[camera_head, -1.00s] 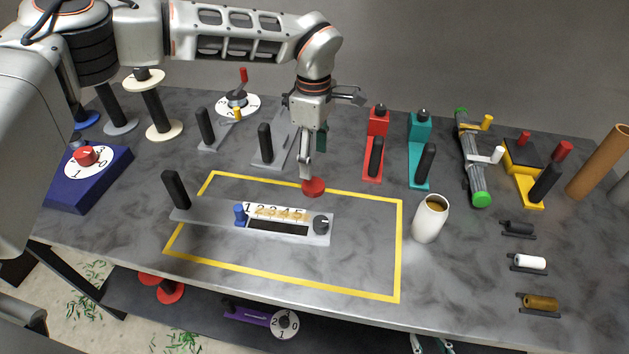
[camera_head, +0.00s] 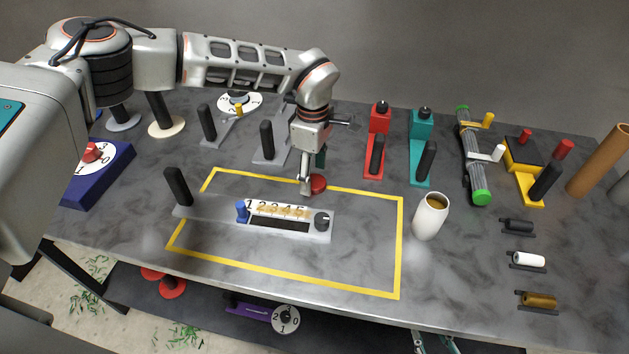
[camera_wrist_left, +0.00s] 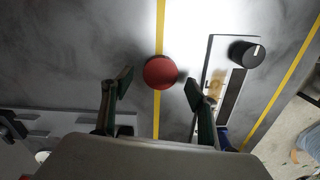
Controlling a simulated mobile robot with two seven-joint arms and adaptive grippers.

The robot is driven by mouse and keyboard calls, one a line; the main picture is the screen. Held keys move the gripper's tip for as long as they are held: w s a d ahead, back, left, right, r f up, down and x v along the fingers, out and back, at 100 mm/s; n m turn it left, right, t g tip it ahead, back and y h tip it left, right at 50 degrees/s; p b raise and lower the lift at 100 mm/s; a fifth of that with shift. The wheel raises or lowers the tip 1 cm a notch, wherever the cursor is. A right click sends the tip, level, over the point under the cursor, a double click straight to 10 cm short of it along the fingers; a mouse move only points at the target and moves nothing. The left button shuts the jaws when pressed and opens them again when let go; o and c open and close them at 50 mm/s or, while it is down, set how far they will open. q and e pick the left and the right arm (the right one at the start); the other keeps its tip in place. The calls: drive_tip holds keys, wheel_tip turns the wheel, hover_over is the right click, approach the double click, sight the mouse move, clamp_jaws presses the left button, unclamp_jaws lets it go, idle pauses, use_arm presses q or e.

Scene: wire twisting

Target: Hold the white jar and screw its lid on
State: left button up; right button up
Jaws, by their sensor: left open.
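The white jar (camera_head: 431,217) stands upright and open, right of the yellow outline, with a brownish-yellow inside showing. A red round disc (camera_head: 318,183), apparently the lid, lies at the back line of the outline; it also shows in the left wrist view (camera_wrist_left: 160,71). My left gripper (camera_head: 313,175) is open, pointing down just at the disc, one finger partly in front of it. In the left wrist view the fingers of my left gripper (camera_wrist_left: 158,88) are spread, with the disc ahead between them and not gripped. My right gripper is not in view.
Red (camera_head: 376,150) and teal (camera_head: 421,150) stands are behind the jar. Small spools (camera_head: 528,260) lie at the right. The table around the jar is clear.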

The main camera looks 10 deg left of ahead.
sight(313, 181)
use_arm(q)
drive_tip(key=shift+f, duration=0.75)
drive_tip(key=c, duration=0.9)
drive_tip(key=shift+r, duration=0.2)
wheel_tip(313, 181, up, 20)
drive_tip(key=shift+f, duration=0.15)
